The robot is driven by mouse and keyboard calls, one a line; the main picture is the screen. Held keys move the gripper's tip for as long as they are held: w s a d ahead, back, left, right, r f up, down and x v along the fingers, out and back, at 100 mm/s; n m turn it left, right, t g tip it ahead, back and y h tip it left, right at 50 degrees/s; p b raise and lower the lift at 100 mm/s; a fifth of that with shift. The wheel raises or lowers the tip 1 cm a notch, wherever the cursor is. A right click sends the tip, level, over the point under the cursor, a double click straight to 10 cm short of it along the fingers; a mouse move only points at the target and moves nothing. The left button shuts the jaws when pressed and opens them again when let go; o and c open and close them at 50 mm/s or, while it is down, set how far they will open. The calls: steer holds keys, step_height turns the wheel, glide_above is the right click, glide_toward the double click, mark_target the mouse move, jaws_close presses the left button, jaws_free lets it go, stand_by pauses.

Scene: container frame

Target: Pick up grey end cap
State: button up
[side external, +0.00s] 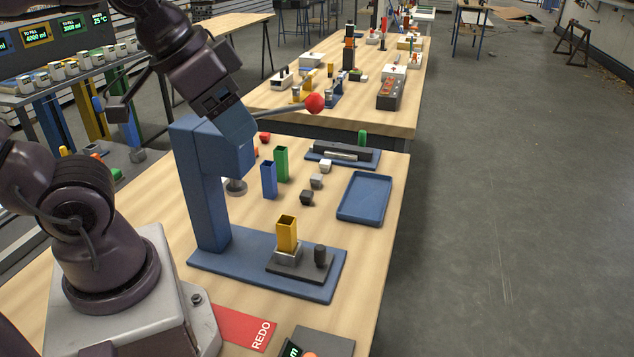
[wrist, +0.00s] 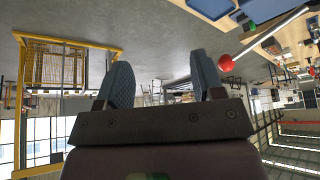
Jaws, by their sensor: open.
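The grey end cap (side external: 316,181) is a small grey block on the wooden table, between a whitish block (side external: 325,166) and a black block (side external: 306,198). It stands left of the blue tray (side external: 348,211). I cannot make it out in the wrist view. My gripper (wrist: 160,78) is open and empty in the wrist view, its two blue-grey fingers apart. It is raised well above the table, away from the cap. In the side view my wrist is up by the blue press, and the fingers are not clear.
The blue press (side external: 205,190) stands left of the blocks, with a red-ball lever (side external: 315,103) reaching right. Blue (side external: 268,180) and green (side external: 281,164) upright tubes stand near the cap. A yellow tube (side external: 287,234) stands on the press base. Bare table lies around the blocks.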

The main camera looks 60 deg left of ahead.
steer(key=w+a+r+n+t+y, duration=0.1)
steer(key=w+a+r+n+t, duration=0.2)
steer(key=w, duration=0.6)
steer(key=w+a+r+t, duration=0.25)
steer(key=w+r, duration=0.25)
steer(key=w, duration=0.5)
steer(key=w+a+r+n+t+y, duration=0.15)
steer(key=w+a+r, duration=0.25)
steer(key=w, duration=0.5)
steer(key=n+g, duration=0.5)
steer(key=g, duration=0.4)
glide_above(316, 176)
steer(key=s+d, duration=0.2)
steer(key=shift+m+y, duration=0.25)
steer(key=shift+y, duration=0.1)
steer(key=f, duration=4.1)
steer(key=shift+w+a+f, duration=0.1)
steer(key=shift+a, duration=0.1)
steer(key=shift+x, duration=2.9)
